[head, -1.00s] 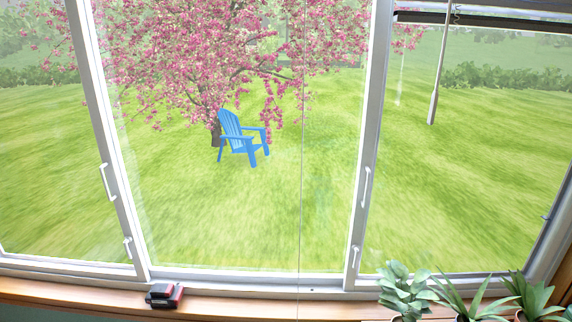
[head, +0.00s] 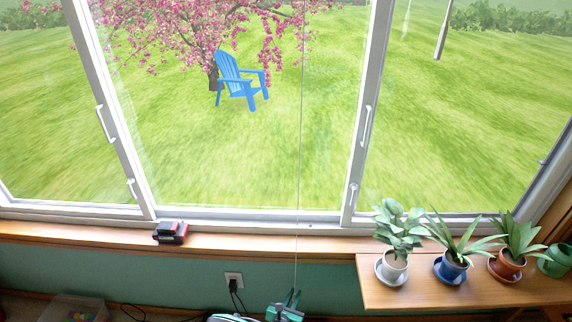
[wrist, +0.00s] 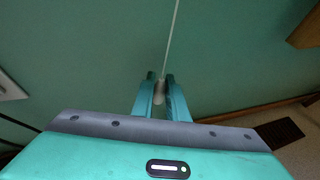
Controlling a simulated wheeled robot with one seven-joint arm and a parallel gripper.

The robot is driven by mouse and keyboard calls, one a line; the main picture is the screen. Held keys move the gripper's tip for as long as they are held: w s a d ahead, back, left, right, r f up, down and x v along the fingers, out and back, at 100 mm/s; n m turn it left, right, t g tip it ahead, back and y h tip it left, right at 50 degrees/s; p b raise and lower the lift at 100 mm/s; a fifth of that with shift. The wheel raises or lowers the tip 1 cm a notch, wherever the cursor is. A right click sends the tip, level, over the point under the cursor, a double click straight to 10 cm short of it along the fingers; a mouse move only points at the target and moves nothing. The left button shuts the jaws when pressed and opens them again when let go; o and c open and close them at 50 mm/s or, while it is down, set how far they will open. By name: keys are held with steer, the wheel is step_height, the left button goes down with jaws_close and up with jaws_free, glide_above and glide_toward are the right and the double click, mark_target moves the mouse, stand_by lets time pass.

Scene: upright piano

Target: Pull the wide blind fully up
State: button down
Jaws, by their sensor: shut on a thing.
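A thin pale cord (head: 302,120) hangs straight down in front of the middle window pane to my gripper (head: 291,298) low in front of the teal wall. In the wrist view the cord (wrist: 174,35) runs down to a small pale pull (wrist: 159,97) between the fingertips. My gripper (wrist: 160,84) is shut on this pull, which the fingers partly hide. No blind shows in either current view; the window tops are outside the picture.
The wooden sill (head: 90,233) holds a dark red and black object (head: 171,232). A wooden shelf (head: 400,293) at the right carries several potted plants. An outlet (head: 234,280) with a plugged cable is left of my gripper. A clear bin (head: 75,309) stands lower left.

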steer(key=shift+s+f, duration=0.1)
steer(key=shift+f, duration=0.1)
step_height(320, 180, down, 2)
steer(key=shift+f, duration=0.25)
steer(key=shift+r, duration=0.15)
steer(key=c, duration=1.6)
jaws_free()
steer(key=shift+r, duration=0.1)
steer(key=shift+v, duration=2.45)
